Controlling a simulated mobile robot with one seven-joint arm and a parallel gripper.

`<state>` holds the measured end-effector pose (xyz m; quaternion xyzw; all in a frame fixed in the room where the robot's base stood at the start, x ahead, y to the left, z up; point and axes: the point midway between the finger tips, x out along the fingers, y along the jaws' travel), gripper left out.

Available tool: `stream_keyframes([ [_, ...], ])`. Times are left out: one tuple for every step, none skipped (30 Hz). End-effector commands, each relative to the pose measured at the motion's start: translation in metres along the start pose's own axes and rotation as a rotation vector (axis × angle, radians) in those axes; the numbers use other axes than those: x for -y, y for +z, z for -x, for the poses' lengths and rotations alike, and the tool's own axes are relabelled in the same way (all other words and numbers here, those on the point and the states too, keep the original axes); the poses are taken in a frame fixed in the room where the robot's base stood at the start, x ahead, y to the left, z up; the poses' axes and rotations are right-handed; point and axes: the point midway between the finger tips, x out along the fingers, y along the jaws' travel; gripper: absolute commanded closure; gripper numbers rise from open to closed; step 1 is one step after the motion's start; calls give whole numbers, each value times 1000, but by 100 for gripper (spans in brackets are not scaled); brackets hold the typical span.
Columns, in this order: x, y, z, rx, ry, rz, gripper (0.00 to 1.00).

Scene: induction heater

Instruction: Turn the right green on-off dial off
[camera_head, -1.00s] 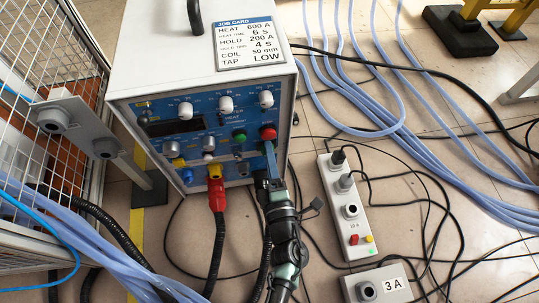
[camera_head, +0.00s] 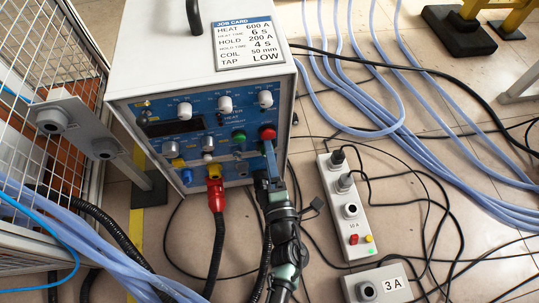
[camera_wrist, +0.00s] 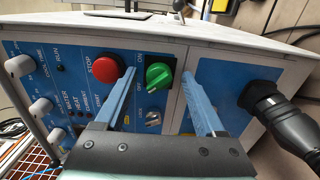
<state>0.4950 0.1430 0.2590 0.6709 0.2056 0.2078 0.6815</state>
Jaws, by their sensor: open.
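The right green on-off dial (camera_wrist: 158,76) is on the blue front panel, with ON and OFF marks beside it in the wrist view. Its grip bar looks slanted. My gripper (camera_wrist: 159,74) is open, with one blue finger on each side of the dial and a small gap on both sides. It seems to touch nothing. In the head view my gripper (camera_head: 270,158) is in front of the panel just below the red button (camera_head: 267,132), and it hides the dial there. The red button also shows in the wrist view (camera_wrist: 106,69), beside one fingertip.
A second green control (camera_head: 239,136) is left of the red button. A metal key switch (camera_wrist: 153,118) is close to the dial. A black plug (camera_wrist: 285,112) sticks out of the panel. A red plug (camera_head: 215,190) with a black cable hangs left of my arm. A power strip (camera_head: 346,205) lies right.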

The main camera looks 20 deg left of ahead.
Motion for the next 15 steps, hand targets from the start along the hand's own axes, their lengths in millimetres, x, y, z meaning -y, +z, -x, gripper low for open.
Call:
stream_keyframes([
  [-1,0,1,0,0,0,29],
  [-1,0,3,0,0,-1,29],
  [-2,0,6,0,0,-1,29],
  [-2,0,9,0,-1,-1,29],
  [-2,0,13,1,-2,-1,29],
  [-3,0,20,2,-3,-2,29],
  [-3,0,25,2,-3,-2,29],
  [-4,0,31,3,-4,-2,29],
  [-4,0,40,2,-4,-2,29],
  [-4,0,47,3,-4,-3,29],
  [-4,0,54,3,-4,-3,29],
  [-4,0,64,3,-5,-1,29],
  [-4,0,71,2,-5,-2,29],
  [-4,0,77,2,-4,-3,29],
  [-4,0,86,3,-5,-2,29],
])
